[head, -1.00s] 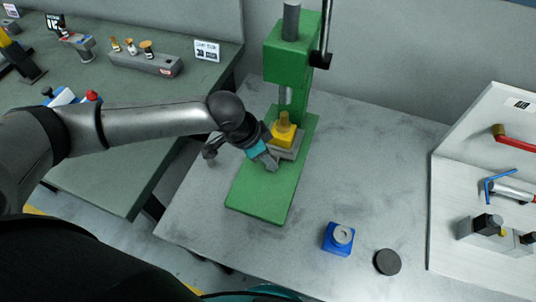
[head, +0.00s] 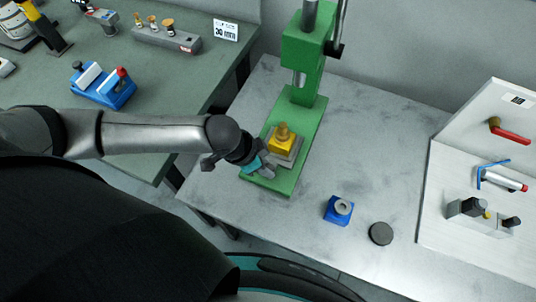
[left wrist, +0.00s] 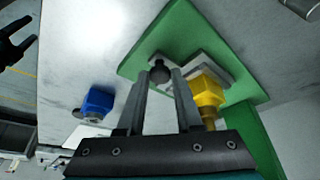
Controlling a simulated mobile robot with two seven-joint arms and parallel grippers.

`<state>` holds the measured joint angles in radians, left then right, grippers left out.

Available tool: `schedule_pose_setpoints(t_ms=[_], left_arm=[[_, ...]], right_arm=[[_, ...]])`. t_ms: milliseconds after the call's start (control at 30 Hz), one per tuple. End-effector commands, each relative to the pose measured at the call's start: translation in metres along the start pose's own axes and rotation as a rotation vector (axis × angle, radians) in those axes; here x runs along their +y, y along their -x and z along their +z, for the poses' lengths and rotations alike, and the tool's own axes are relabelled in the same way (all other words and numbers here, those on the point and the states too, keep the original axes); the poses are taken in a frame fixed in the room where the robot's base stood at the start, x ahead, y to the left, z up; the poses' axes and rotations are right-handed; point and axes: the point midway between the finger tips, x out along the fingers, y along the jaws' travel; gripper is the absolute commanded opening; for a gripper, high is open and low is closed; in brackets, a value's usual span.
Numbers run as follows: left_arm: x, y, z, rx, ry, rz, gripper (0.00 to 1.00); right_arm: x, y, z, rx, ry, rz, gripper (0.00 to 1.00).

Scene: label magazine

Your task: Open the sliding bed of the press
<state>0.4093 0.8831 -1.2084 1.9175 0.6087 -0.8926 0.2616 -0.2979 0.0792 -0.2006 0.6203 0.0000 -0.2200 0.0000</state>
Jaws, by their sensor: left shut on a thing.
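The green press (head: 303,55) stands on the grey table, its green base plate (head: 310,120) reaching toward me. The grey sliding bed (head: 293,158) carries a yellow block (head: 281,146) and sits toward the front of the base plate, out in front of the ram (head: 299,78). My left gripper (head: 267,168) is at the bed's front edge. In the left wrist view its fingers (left wrist: 163,88) are closed around a dark round knob (left wrist: 159,71) in front of the bed (left wrist: 207,72); the yellow block (left wrist: 207,92) is beside them.
A blue block with a grey ring (head: 339,209) and a dark disc (head: 381,234) lie on the table right of the press. A white tool panel (head: 450,170) stands at the right. A green bench (head: 150,75) with a blue fixture (head: 103,87) is at the left.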

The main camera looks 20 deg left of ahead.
Motion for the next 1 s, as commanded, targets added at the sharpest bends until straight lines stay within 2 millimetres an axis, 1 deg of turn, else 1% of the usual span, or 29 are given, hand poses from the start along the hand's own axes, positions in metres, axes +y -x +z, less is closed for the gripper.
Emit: schedule_pose_setpoints(t_ms=[200,233,400,500,800,867,1000], left_arm=[[0.000,-0.001,0.001,-0.003,0.000,0.000,0.00],[0.000,-0.001,0.001,-0.003,0.000,0.000,0.36],[-0.001,-0.001,0.000,-0.001,0.000,-0.001,0.56],[-0.001,0.000,0.000,0.000,-0.001,-0.001,0.65],[-0.001,0.002,-0.001,0.001,-0.001,-0.002,0.65],[-0.001,0.007,-0.001,0.002,0.000,-0.001,0.65],[-0.001,0.025,-0.001,0.001,-0.002,-0.002,0.65]], right_arm=[[0.000,-0.001,0.000,0.000,0.000,0.000,0.71],[0.000,-0.001,0.000,0.000,0.000,0.000,0.71],[0.000,-0.001,0.000,0.000,0.000,0.000,0.71],[0.000,-0.001,0.000,0.000,0.000,0.000,0.71],[0.000,0.000,0.001,-0.001,-0.001,0.000,0.71],[0.000,0.001,0.001,-0.001,-0.001,0.000,0.71],[0.000,0.005,0.001,-0.002,-0.001,0.000,0.71]])
